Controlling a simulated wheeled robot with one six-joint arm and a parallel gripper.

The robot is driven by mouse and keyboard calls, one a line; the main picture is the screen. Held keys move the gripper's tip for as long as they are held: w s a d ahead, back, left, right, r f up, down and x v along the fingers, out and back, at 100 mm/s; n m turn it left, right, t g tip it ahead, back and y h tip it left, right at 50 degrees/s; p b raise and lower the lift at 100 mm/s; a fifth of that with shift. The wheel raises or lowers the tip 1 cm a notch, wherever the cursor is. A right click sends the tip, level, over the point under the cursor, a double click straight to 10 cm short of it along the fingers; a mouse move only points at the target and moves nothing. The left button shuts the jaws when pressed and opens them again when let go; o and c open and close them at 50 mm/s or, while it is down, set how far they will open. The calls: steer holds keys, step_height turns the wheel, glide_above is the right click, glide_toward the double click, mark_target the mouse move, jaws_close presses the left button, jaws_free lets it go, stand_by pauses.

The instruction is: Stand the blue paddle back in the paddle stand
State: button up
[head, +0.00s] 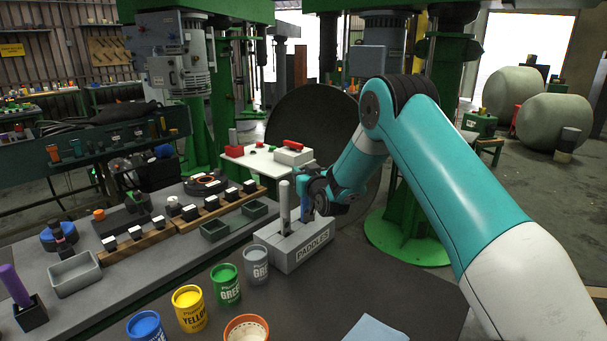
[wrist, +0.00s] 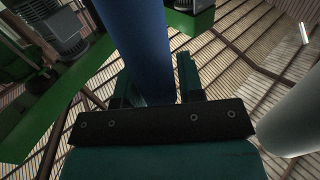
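The blue paddle's handle (wrist: 138,45) stands between the fingers of my gripper (wrist: 152,88) in the wrist view, and the fingers appear closed on it. In the head view my gripper (head: 312,198) is just above the paddle stand (head: 293,252), a light grey block marked PADDLES. A strip of the blue paddle (head: 305,208) shows at the gripper, upright over the stand's right part. Its lower end is hard to see, so I cannot tell whether it is inside a slot. A grey paddle (head: 284,203) stands upright in the stand, left of my gripper.
The grey paddle (wrist: 292,118) is close on the right in the wrist view. Grey (head: 256,265), green (head: 226,284), yellow (head: 189,309) and blue (head: 146,328) paint cans stand left and in front of the stand. A purple paddle (head: 15,285) stands in a black holder far left.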

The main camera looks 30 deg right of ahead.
steer(key=o, duration=0.3)
steer(key=shift+o, duration=0.2)
steer(key=shift+s, duration=0.1)
steer(key=s+a+b, duration=0.1)
steer(key=s+b, duration=1)
steer(key=s, duration=0.6)
steer(key=shift+a, duration=0.15)
steer(key=shift+s, duration=0.1)
